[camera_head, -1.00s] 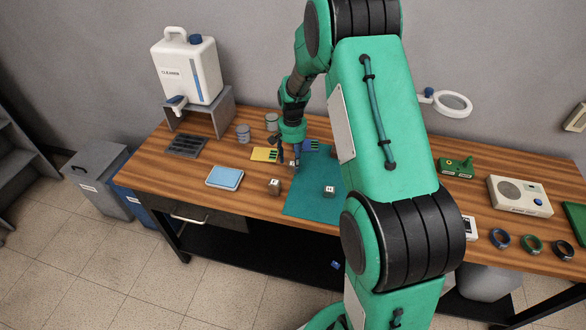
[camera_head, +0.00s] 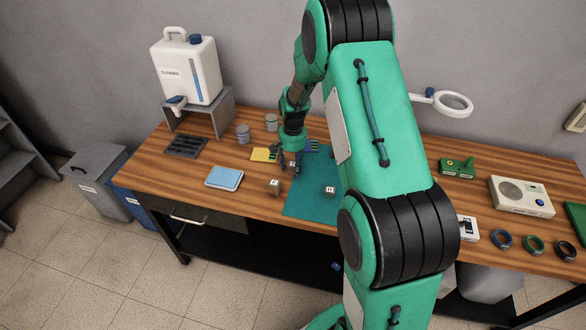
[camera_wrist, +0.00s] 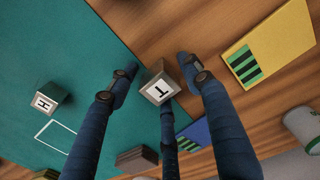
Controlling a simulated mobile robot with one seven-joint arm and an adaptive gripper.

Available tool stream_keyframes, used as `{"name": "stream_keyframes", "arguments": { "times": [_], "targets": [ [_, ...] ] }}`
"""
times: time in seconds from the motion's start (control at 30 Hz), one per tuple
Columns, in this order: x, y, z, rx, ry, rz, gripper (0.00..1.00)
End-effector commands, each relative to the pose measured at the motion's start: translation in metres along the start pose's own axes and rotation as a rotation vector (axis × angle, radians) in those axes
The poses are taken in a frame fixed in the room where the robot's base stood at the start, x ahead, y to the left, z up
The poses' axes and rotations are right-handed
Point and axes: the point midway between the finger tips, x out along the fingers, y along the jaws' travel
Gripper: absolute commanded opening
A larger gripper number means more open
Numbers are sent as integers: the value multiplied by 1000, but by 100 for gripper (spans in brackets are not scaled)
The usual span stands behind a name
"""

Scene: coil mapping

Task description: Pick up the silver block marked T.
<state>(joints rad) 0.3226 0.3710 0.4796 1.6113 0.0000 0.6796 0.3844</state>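The silver block marked T (camera_wrist: 158,88) shows in the wrist view with its letter facing the camera, at the edge between the teal mat and the wood. It also shows small in the head view (camera_head: 293,163), partly hidden by my fingers. My gripper (camera_wrist: 157,68) is open, with two fingers apart on either side of the block and a third finger below it in the picture. Gaps show between the two side fingers and the block. In the head view, my gripper (camera_head: 288,160) is low over the table at the mat's back left corner.
A block marked H (camera_wrist: 46,98) stands on the teal mat (camera_head: 312,205). Another block (camera_head: 274,184) stands on the wood left of the mat. A yellow card (camera_wrist: 268,55) and a blue card (camera_wrist: 197,133) lie close to the T block. Grey cans (camera_head: 243,134) stand behind.

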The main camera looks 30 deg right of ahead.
Motion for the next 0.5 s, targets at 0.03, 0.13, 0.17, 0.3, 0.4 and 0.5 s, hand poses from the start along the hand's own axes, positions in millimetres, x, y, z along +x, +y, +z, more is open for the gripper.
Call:
{"name": "stream_keyframes", "arguments": {
  "times": [0.03,0.13,0.17,0.3,0.4,0.5],
  "targets": [
    [0,0,0,0,0,0,35],
    [0,0,0,0,0,0,15],
    [0,0,0,0,0,0,9],
    [0,0,0,0,0,0,1],
    [0,0,0,0,0,0,1],
    [0,0,0,0,0,0,1]
  ]
}}
